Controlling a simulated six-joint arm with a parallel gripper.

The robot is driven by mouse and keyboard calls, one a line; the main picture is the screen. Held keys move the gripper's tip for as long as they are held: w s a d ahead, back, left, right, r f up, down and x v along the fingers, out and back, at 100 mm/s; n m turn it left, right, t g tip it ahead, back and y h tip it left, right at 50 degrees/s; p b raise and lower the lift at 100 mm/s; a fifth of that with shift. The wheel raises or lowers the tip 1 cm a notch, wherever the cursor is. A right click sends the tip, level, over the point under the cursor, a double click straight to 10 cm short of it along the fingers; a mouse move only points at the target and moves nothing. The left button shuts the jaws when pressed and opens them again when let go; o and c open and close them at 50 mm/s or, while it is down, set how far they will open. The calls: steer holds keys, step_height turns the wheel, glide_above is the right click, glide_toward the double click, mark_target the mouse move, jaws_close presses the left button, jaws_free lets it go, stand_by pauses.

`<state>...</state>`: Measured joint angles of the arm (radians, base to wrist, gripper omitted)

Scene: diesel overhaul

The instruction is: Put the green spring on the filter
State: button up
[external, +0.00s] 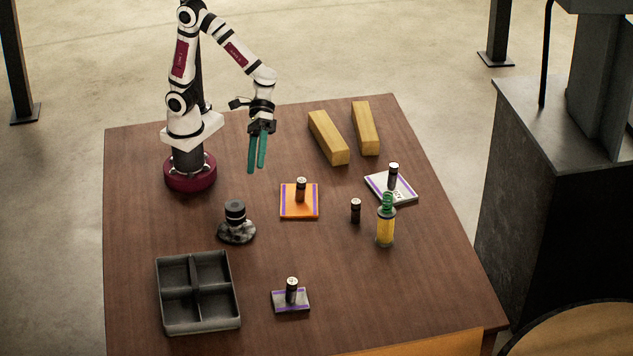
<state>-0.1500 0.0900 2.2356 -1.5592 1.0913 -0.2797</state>
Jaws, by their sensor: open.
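The green spring (387,202) stands upright at the right of the table. It appears to rest on top of a yellow cylinder (386,232) with a grey top and base, which may be the filter. Another candidate is a short black cylinder (235,212) on a grey crumpled lump at the left middle; I cannot tell for certain which is the filter. My gripper (258,170) has teal fingers pointing down. It is open and empty above the back of the table, well to the left of the spring and behind it.
Two yellow wooden blocks (328,138) lie at the back. Black batteries stand on an orange box (299,212), a white box (405,198) and a grey box (275,300); another battery (355,211) stands beside the spring. A grey divided tray (163,300) is front left.

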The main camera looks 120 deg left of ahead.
steer(key=s+a+f+m+g+y, duration=0.1)
steer(key=s+f+m+g+y, duration=0.2)
steer(key=s+m, duration=0.6)
steer(key=s+a+m+g+y, duration=0.2)
steer(key=s+a+m+y, duration=0.6)
steer(key=s+a, duration=0.6)
steer(key=shift+s+a+f, duration=0.2)
steer(key=shift+s+f, duration=0.1)
